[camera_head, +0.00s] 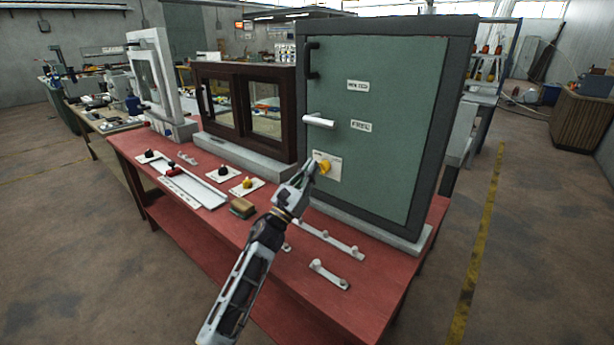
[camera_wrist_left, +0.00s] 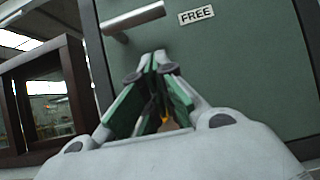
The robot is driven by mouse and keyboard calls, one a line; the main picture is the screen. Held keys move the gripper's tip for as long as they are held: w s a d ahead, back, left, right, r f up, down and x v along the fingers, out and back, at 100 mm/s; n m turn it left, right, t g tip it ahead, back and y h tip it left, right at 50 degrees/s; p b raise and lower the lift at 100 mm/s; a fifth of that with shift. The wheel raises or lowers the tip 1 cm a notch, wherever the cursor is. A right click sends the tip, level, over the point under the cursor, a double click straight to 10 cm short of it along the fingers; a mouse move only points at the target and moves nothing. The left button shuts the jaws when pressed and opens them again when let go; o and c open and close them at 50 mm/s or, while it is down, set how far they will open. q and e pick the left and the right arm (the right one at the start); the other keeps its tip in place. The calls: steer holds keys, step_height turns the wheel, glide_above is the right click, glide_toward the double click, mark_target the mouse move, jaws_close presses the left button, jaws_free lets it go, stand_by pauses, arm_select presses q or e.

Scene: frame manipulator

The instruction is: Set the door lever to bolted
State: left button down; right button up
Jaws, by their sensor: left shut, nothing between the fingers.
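The green door (camera_head: 385,110) in its dark frame stands at the right of the red table. A silver lever (camera_head: 319,120) sits at its left side and lies roughly level. A white label (camera_head: 361,125) right of the lever reads FREE; it also shows in the left wrist view (camera_wrist_left: 196,15). My left gripper (camera_head: 311,164) is shut and empty, below the lever and in front of the door's lower left. In the left wrist view its fingertips (camera_wrist_left: 158,58) are together, just below the lever (camera_wrist_left: 133,19), with no clear contact. My right gripper is out of view.
A yellow knob (camera_head: 324,167) on a pale plate sits beside my left fingertips. A dark handle (camera_head: 312,60) is above the lever. A brown-framed window (camera_head: 232,105) stands to the left. Knobs, a slider and a wooden block (camera_head: 243,208) lie on the red table (camera_head: 225,232).

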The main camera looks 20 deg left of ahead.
arm_select(q)
steer(key=w+d+r+p, duration=0.2)
steer(key=w+r, duration=0.3)
steer(key=r, duration=0.2)
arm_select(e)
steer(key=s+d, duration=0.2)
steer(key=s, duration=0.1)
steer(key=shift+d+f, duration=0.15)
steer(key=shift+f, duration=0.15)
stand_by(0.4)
arm_select(q)
steer(key=shift+r+n+y, duration=0.15)
steer(key=shift+n+y, duration=0.25)
steer(key=shift+n, duration=0.1)
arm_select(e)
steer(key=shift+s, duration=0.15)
